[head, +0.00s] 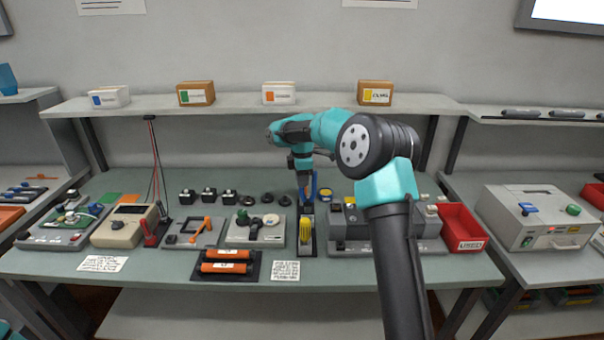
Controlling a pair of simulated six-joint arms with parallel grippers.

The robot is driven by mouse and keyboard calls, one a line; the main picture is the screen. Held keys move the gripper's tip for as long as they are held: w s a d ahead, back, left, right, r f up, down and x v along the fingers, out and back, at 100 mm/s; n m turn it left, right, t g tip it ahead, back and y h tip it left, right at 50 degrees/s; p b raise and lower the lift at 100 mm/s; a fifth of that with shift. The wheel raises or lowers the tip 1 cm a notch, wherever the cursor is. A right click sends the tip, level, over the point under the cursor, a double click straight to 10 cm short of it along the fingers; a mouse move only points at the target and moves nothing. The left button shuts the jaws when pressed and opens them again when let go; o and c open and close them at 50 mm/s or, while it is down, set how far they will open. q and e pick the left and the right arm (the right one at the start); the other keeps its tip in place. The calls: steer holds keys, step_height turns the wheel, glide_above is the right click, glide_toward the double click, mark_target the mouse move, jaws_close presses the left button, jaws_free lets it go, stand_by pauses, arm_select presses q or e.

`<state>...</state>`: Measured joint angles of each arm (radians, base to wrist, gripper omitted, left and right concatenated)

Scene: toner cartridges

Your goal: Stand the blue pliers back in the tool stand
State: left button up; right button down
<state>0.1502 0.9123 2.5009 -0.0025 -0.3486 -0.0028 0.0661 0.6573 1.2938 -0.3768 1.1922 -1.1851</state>
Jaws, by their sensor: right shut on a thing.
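My right arm reaches in from the lower right, and its gripper (305,190) points down over the middle of the bench. It is shut on the blue pliers (314,186), whose blue handle shows upright beside the fingers. The lower end of the pliers is hard to make out. Just in front is what looks like the tool stand (316,251), a narrow dark holder with a yellow-handled tool (306,241) and an orange-handled tool (304,229) in it. I cannot tell whether the pliers touch the stand. My left gripper is out of view.
Right of the stand is a grey machine (350,246), partly behind my arm, then a red bin (461,229). To the left are a grey fixture (240,236) and a dark tray with orange cartridges (227,267). A shelf with small boxes (281,93) runs behind.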

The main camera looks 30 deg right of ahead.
mark_target(302, 190)
steer(key=shift+f, duration=2.85)
stand_by(1.7)
steer(key=c, duration=0.9)
jaws_free()
steer(key=shift+c, duration=0.2)
step_height(302, 190, up, 18)
steer(key=shift+f, duration=0.25)
